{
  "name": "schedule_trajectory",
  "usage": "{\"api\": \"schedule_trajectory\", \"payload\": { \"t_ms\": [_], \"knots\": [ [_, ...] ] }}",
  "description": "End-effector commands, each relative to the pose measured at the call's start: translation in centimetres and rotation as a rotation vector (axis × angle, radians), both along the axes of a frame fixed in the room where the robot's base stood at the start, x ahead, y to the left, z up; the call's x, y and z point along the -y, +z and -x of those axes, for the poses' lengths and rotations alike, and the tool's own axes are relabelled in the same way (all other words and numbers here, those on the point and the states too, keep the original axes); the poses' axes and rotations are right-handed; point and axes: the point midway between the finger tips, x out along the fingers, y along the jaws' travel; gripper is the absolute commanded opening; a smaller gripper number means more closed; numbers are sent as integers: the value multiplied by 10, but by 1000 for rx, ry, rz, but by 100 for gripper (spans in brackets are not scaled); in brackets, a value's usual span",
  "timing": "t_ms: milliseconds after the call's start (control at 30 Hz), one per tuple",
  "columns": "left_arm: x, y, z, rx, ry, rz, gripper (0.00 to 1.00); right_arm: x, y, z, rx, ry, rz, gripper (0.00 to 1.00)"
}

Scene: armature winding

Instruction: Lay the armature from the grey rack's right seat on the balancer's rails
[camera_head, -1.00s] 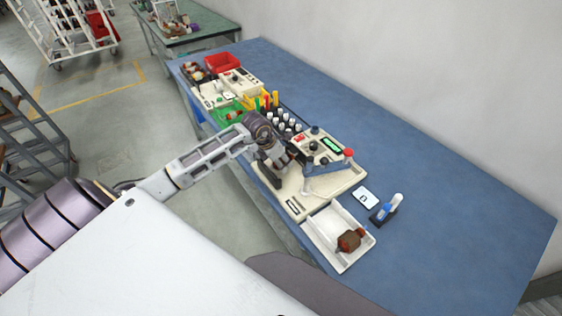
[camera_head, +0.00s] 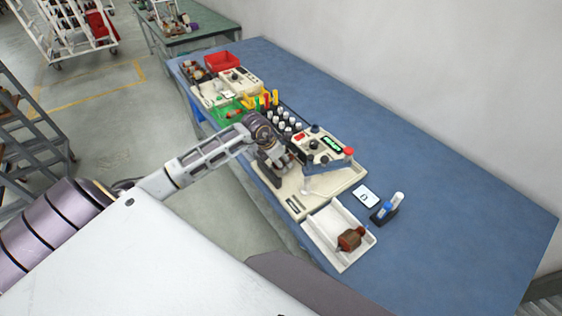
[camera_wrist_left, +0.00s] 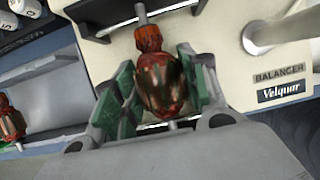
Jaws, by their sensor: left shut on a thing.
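My left gripper (camera_head: 274,164) is over the cream balancer (camera_head: 332,181). In the left wrist view, the gripper (camera_wrist_left: 160,88) has its green-padded fingers on both sides of a red-brown armature (camera_wrist_left: 158,82) and is shut on it. The armature's shaft crosses a dark rail (camera_wrist_left: 97,14) of the balancer (camera_wrist_left: 232,75). I cannot tell whether the shaft touches the rail. A second red armature (camera_wrist_left: 10,122) lies at the left edge of the wrist view, apart from the gripper. The grey rack is not clear in the head view, where my arm covers that area. My right gripper is not in view.
A white tray (camera_head: 322,236) with a red-brown armature (camera_head: 350,238) stands at the balancer's near side. A white card (camera_head: 366,197) and a dark holder with bottles (camera_head: 384,212) lie beside it. White-capped spools (camera_head: 284,124) and a red bin (camera_head: 222,61) stand beyond. The blue table's right side is clear.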

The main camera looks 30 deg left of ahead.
Motion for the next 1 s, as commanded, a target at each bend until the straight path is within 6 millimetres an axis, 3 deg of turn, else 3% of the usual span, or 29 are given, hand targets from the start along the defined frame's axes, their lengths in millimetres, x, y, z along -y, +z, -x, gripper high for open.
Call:
{"api": "schedule_trajectory", "payload": {
  "t_ms": [367,400,567,1000],
  "knots": [
    [0,1,-1,2,0,0,8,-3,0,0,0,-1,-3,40],
    [0,1,-1,2,0,0,48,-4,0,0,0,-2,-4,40],
    [0,0,0,1,0,0,68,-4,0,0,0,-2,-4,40],
    [-1,1,1,-1,0,0,68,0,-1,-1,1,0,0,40]
  ]
}}
